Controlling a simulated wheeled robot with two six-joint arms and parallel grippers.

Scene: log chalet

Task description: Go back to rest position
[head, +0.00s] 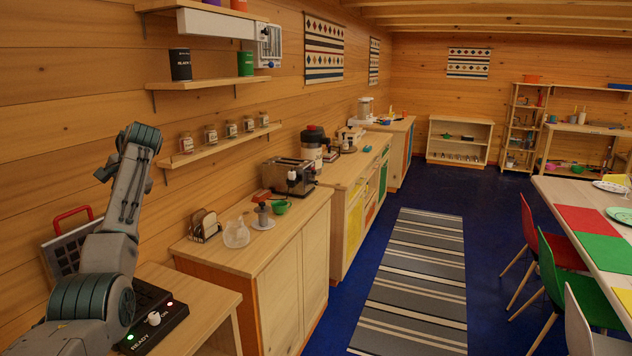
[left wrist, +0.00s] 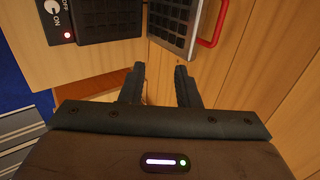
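My left arm (head: 125,200) stands folded up at the left of the head view, over a low wooden counter. My left gripper (left wrist: 160,78) shows in the left wrist view with its two dark fingers apart and nothing between them. In the head view the gripper is mostly hidden behind the wrist. My right arm and gripper are in neither view. Behind the left arm an open waffle maker (head: 152,316) with a knob and lights sits on the counter, its gridded lid (head: 62,250) raised and its red handle (left wrist: 212,25) showing.
A taller wooden cabinet (head: 255,262) with a toaster (head: 289,176), toast rack (head: 204,225) and green cup (head: 280,207) stands ahead. Shelves (head: 222,144) with jars line the log wall. A striped rug (head: 415,285) lies on open blue floor. A dining table (head: 575,192) and chairs stand right.

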